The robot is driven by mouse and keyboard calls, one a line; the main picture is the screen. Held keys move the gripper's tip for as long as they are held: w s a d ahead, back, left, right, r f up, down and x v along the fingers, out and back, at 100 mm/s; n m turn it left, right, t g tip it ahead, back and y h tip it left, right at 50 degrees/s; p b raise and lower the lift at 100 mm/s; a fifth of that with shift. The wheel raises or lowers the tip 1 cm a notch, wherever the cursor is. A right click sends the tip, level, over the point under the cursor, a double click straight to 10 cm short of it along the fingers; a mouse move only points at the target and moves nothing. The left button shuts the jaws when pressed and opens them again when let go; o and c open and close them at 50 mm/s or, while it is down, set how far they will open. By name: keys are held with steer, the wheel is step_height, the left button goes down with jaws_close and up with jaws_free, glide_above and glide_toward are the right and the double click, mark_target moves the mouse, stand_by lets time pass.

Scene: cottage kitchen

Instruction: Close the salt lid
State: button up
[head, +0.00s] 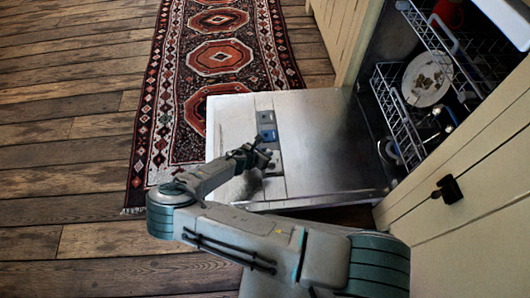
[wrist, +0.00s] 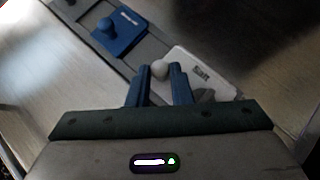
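My gripper (head: 262,150) is over the inner face of the lowered dishwasher door (head: 330,125). In the wrist view its two blue fingers (wrist: 160,72) are apart. The right finger partly covers this lid. A blue lid (wrist: 119,33) with a blue knob sits up and left on the same grey strip. I cannot tell from the lettering which lid is for salt.
The dishwasher's wire rack (head: 398,122) holds a dirty plate (head: 427,80) behind the door. A cabinet front (head: 465,180) with a dark handle (head: 447,189) stands at the right. A patterned rug (head: 215,55) and open wooden floor lie beyond the door's left edge.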

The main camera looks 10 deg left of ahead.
steer(key=o, duration=0.4)
steer(key=shift+c, duration=0.2)
steer(key=p+v, duration=0.5)
steer(key=v, duration=0.8)
steer(key=shift+s+a+r, duration=0.2)
steer(key=shift+s, duration=0.1)
